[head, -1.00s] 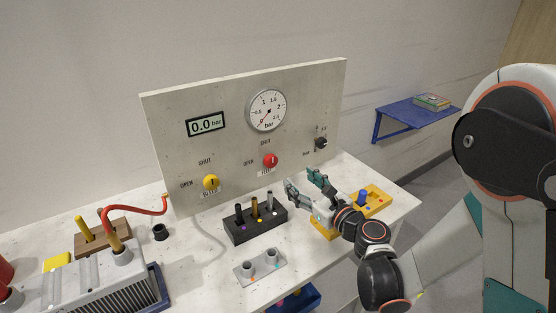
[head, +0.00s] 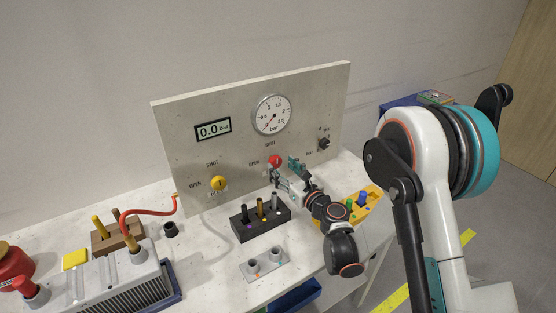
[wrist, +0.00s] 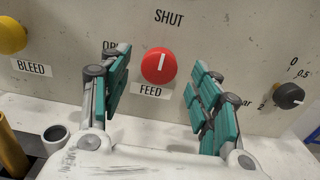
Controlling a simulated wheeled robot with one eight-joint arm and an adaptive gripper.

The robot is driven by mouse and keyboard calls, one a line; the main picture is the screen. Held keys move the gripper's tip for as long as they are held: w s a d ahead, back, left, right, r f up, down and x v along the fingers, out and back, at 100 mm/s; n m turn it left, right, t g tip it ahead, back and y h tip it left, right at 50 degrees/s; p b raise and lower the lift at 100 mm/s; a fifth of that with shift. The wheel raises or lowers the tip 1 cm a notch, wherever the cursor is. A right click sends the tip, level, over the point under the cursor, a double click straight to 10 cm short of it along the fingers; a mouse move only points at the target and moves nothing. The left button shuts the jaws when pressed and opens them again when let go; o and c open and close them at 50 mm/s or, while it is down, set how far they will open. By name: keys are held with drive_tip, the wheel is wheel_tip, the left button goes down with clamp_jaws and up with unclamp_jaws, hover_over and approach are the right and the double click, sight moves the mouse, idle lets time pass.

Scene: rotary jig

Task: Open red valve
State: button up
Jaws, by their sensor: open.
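The red valve (head: 275,161) is a round knob on the upright panel, labelled FEED, with SHUT above it and OPEN to its left. In the wrist view the red valve (wrist: 159,66) shows a white mark pointing straight up, toward SHUT. My gripper (head: 284,170) is in front of the panel, close to the red valve. In the wrist view my gripper (wrist: 158,95) is open, with one teal-padded finger on each side of the knob's line. The fingers look apart from the knob, and nothing is between them.
A yellow valve (head: 219,183) labelled BLEED is to the left and a black knob (head: 324,143) to the right. The display (head: 212,129) reads 0.0 bar. A black block (head: 243,232) with several pegs stands below, and a yellow tray (head: 374,199) is at right.

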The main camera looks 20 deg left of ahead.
sight(277, 163)
drive_tip(key=shift+x, duration=1.75)
drive_tip(key=c, duration=1)
